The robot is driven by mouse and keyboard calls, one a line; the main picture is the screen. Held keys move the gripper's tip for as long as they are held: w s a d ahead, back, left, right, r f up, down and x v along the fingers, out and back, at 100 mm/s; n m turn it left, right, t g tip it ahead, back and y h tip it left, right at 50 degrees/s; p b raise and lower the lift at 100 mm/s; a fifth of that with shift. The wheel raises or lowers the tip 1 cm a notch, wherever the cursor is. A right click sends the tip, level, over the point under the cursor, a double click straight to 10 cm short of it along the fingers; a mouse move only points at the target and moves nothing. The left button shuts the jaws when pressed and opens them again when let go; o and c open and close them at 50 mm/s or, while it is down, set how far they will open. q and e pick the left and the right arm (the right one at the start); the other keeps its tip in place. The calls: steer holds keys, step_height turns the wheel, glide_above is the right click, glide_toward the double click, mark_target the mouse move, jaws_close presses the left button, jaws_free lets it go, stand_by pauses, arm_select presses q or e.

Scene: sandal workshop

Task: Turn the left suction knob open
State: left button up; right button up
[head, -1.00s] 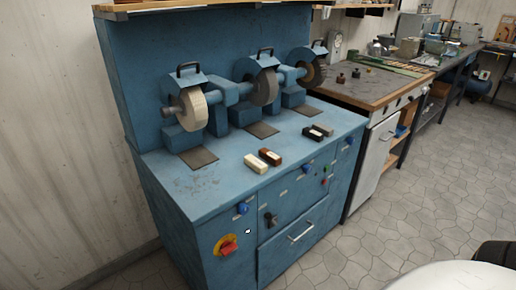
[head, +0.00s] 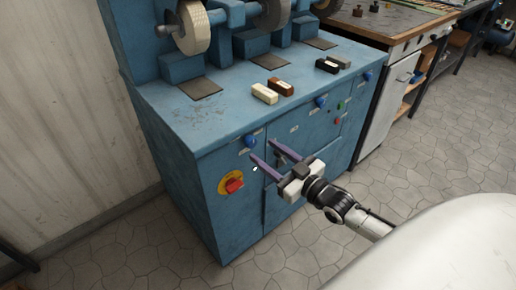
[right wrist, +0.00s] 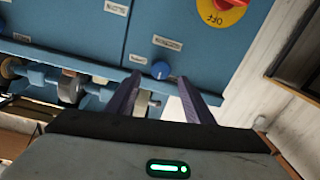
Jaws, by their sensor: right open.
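The left suction knob (head: 250,141) is a small blue round knob at the upper left of the blue machine's front panel, with a white label beside it. In the right wrist view the knob (right wrist: 161,69) shows just beyond and between my fingertips. My right gripper (head: 262,150) is open and empty, its two purple fingers pointing at the panel close to the knob. The right wrist view also shows the gripper (right wrist: 158,78) spread. I cannot tell the exact gap to the knob. My left gripper is not in view.
A red switch on a yellow plate (head: 232,184) sits below left of the knob. Other blue knobs (head: 321,101) are further right. Polishing bars (head: 265,93) lie on the machine's top (head: 225,115). A workbench (head: 390,30) stands to the right. Floor in front is clear.

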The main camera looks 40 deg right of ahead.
mark_target(253, 144)
steer(key=shift+w+a+f, duration=0.1)
steer(key=shift+w+a, duration=0.05)
steer(key=shift+w, duration=0.9)
steer(key=shift+w+a, duration=0.15)
steer(key=shift+w, duration=0.9)
steer(key=shift+c, duration=0.5)
steer(key=c, duration=0.9)
steer(key=shift+c, duration=0.2)
